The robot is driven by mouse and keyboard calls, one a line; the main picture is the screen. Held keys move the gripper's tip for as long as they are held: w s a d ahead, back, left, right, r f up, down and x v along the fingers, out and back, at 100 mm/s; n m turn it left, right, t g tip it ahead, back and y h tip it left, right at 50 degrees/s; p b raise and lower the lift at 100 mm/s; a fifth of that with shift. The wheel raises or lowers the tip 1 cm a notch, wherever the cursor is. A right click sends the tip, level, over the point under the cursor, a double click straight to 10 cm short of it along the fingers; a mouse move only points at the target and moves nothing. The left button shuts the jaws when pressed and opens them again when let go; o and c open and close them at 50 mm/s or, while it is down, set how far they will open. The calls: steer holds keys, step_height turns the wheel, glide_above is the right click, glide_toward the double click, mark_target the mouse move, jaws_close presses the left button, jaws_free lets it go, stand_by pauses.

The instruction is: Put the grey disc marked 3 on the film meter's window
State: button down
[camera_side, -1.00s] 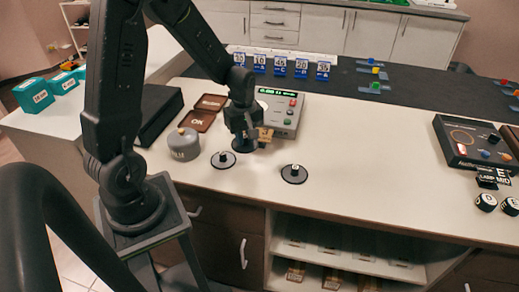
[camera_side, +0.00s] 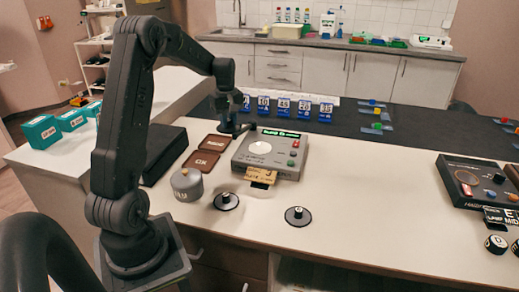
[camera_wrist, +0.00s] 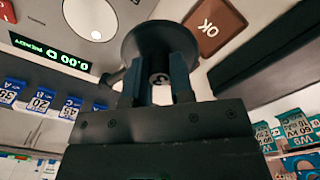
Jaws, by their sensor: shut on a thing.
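My gripper (camera_wrist: 160,85) is shut on the knob of a dark grey disc (camera_wrist: 160,38); a mark like a 3 shows on the knob. In the side view, my gripper (camera_side: 229,125) holds the disc at the back left corner of the film meter (camera_side: 288,160). The film meter is a grey box with a green display. Its round white window (camera_side: 260,147) is bare; it also shows in the wrist view (camera_wrist: 92,18), left of the held disc and apart from it there. The gap under the disc cannot be judged.
Two more dark knobbed discs lie in front, one left (camera_side: 227,201) and one right (camera_side: 298,216). A grey pot-like weight (camera_side: 186,184) and brown plates (camera_side: 201,161) stand left of the meter. A yellow card (camera_side: 262,175) sticks out of its front. Blue numbered cards (camera_side: 283,108) stand behind.

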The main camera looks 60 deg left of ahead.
steer(key=a, duration=0.2)
steer(key=w+a, duration=0.1)
steer(key=shift+a+r, duration=0.3)
steer(key=shift+r, duration=0.1)
glide_above(260, 148)
step_height(260, 148, down, 7)
steer(key=shift+a+r, duration=0.1)
steer(key=shift+f, duration=2)
steer(key=shift+f, duration=0.1)
steer(key=c, duration=1)
jaws_free()
